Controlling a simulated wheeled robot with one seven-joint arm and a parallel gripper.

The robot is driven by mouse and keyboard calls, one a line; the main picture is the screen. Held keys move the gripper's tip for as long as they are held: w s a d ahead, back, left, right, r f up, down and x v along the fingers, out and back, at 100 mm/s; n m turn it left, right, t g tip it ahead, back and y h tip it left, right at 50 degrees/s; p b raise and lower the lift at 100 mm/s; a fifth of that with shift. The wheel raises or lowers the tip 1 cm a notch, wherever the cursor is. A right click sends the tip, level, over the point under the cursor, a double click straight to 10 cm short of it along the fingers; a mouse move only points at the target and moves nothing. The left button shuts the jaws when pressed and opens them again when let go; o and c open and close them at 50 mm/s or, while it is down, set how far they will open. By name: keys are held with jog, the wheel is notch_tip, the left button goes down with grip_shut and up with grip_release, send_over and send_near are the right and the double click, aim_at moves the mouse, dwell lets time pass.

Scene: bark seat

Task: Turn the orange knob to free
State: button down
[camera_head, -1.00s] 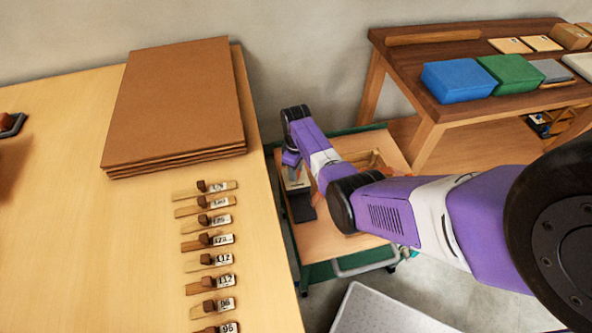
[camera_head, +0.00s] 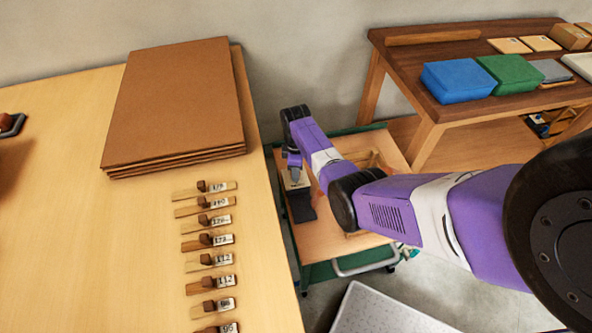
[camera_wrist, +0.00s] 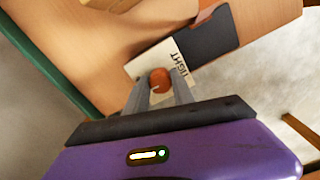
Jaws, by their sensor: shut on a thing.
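The orange knob (camera_wrist: 160,79) shows in the wrist view as a round orange-brown ball on a white label plate (camera_wrist: 176,63). Lettering on the plate reads roughly "TIGHT", seen upside down. My gripper (camera_wrist: 160,84) has its two grey fingers on either side of the knob, shut on it. In the head view my gripper (camera_head: 295,174) points down over the white plate (camera_head: 302,184) on the cart, and the knob is hidden there. A dark grey pad (camera_wrist: 208,35) lies beside the plate.
The plate sits on a wooden cart top (camera_head: 322,238) with a green frame. A pale table (camera_head: 110,250) with brown boards (camera_head: 177,98) and several labelled wooden pieces stands left. A dark bench (camera_head: 430,75) with blue and green blocks stands at the back right. My arm crosses above the cart.

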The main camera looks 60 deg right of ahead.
jog(key=c, duration=1.1)
grip_release()
jog(key=shift+r, duration=0.1)
notch_tip(320, 180, up, 8)
jog(key=shift+f+p, duration=0.15)
jog(key=shift+p, duration=0.2)
